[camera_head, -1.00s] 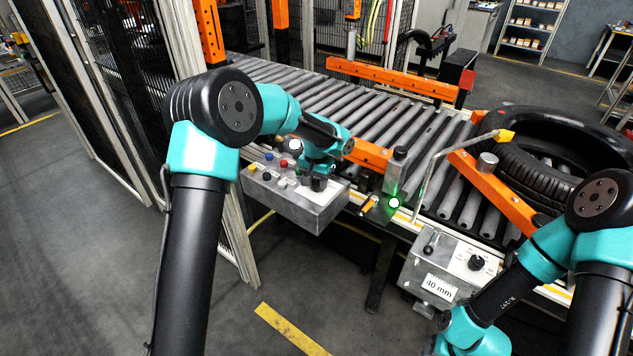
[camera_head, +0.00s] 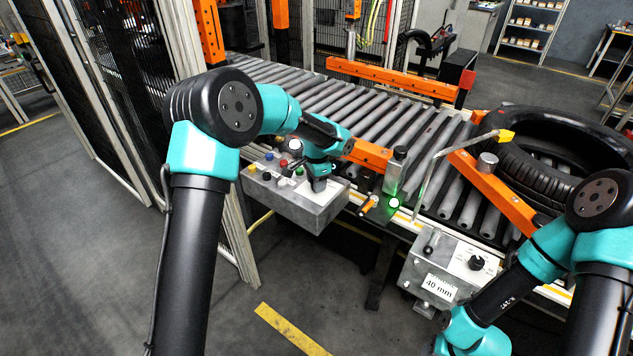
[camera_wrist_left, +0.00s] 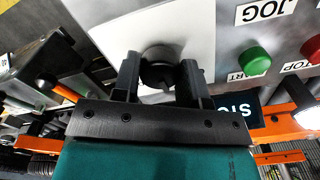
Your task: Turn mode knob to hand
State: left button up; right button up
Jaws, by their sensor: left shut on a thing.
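The mode knob (camera_wrist_left: 159,68) is a round black knob on a white plate (camera_wrist_left: 110,25) of the grey control box (camera_head: 297,208). In the left wrist view it sits between the two black fingers of my left gripper (camera_wrist_left: 160,78), which is shut on it. In the head view my left gripper (camera_head: 319,184) is at the right part of the box's top and covers the knob. The knob's position marks cannot be read. The right gripper is out of view; only its arm shows at lower right.
The box also carries a green button (camera_wrist_left: 254,61) and a red button (camera_wrist_left: 312,48) close to the gripper. A roller conveyor (camera_head: 400,118) runs behind, with a tyre (camera_head: 555,150) at right. A second box (camera_head: 440,268) marked 40 mm stands at right front.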

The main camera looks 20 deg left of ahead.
pick_arm(q)
jog(key=shift+m, duration=0.6)
jog(key=o, duration=0.9)
jog(key=shift+r, duration=0.1)
notch_tip(320, 180, up, 17)
jog(key=shift+r, duration=0.1)
dwell(0.3)
